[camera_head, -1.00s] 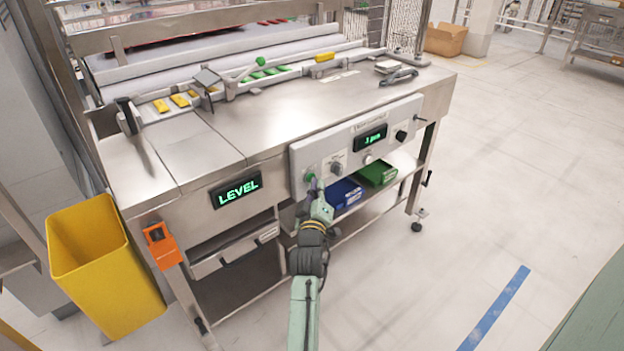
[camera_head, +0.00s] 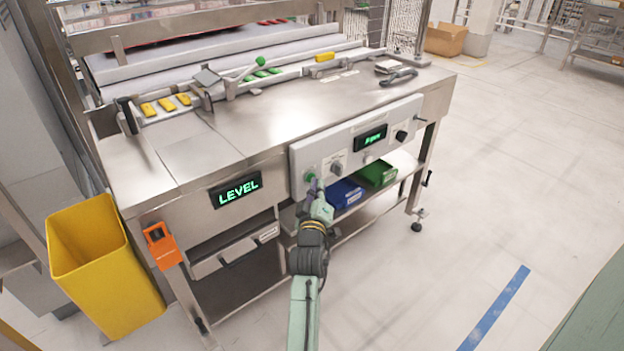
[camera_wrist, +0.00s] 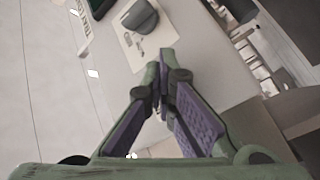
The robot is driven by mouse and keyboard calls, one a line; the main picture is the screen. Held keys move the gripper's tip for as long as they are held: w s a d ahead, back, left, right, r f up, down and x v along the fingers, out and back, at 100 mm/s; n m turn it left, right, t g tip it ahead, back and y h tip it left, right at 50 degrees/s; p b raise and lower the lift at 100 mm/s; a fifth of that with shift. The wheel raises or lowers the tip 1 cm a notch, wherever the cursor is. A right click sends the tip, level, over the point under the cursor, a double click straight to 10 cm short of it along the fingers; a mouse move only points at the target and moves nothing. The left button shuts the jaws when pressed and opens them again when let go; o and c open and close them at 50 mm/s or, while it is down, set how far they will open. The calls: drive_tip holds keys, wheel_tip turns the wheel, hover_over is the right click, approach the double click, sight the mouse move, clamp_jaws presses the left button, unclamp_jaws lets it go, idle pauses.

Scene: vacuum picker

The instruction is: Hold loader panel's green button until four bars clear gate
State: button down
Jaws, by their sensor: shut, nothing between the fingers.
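My gripper (camera_head: 313,186) is shut and empty, with its tips at the green button (camera_head: 310,176) on the left of the loader panel (camera_head: 350,148). The button's green edge shows just above the tips; I cannot tell how far it is pressed. In the wrist view the closed fingers (camera_wrist: 166,66) point at the pale panel face, and the button is hidden. On the chute, several yellow bars (camera_head: 166,104) lie left of the grey gate part (camera_head: 207,78). Green bars (camera_head: 261,73) lie right of it, near a green-knobbed lever (camera_head: 260,61).
A panel display (camera_head: 370,138) is lit green, its text blurred. A second display (camera_head: 237,190) reads LEVEL. Blue (camera_head: 345,193) and green (camera_head: 378,173) bins sit below the panel. A yellow bin (camera_head: 100,262) stands left.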

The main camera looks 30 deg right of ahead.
idle(0.4)
drive_tip(key=shift+s+p, duration=0.65)
drive_tip(key=shift+s, duration=0.1)
drive_tip(key=shift+s+d, duration=0.15)
drive_tip(key=shift+s, duration=1.15)
drive_tip(key=shift+s+d, duration=0.1)
drive_tip(key=shift+s, duration=1.15)
